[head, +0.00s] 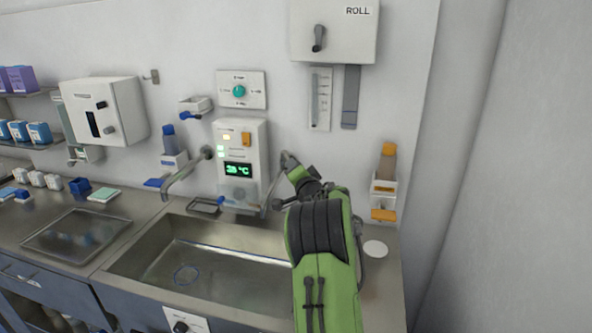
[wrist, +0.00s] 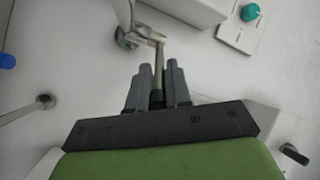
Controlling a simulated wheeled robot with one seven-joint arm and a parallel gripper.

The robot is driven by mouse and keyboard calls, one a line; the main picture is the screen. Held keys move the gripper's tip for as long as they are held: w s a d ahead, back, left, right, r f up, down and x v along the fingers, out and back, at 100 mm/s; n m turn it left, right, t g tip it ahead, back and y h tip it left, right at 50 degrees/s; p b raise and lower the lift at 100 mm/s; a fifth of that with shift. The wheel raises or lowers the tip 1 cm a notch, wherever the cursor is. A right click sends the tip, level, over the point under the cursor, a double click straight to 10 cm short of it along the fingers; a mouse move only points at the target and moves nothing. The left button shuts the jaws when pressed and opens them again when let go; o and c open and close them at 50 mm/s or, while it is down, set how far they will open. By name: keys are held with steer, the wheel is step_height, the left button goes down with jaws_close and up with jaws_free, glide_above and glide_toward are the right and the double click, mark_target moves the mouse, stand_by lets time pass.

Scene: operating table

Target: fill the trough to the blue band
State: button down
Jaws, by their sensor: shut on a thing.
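The trough (head: 130,266) is a steel basin set in the counter, with a thin blue line along its inner wall and a blue ring around the floor drain. I cannot tell whether water stands in it. A bent metal spout (head: 180,178) reaches from the wall over its back left side; no stream shows. My gripper (wrist: 158,78) is shut on a thin metal lever (wrist: 158,52), which passes between the grey fingers. In the head view my green arm reaches over the trough's right side to the wall, and the fingers are hard to make out.
A white control box (head: 241,150) with a green temperature display is on the wall beside my arm. A white panel with a teal knob (head: 239,91) is above it. A bottle holder (head: 383,187) with an orange tab hangs to the right. A steel tray (head: 76,235) lies left.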

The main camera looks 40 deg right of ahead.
steer(key=c, duration=1.2)
jaws_free()
steer(key=shift+s+d, duration=0.1)
steer(key=shift+d, duration=0.2)
steer(key=shift+o, duration=0.2)
steer(key=shift+a, duration=0.1)
steer(key=shift+s+a, duration=0.2)
steer(key=b+v, duration=0.4)
steer(key=v, duration=1.1)
steer(key=shift+s+d+r, duration=0.1)
steer(key=shift+s+r, duration=0.05)
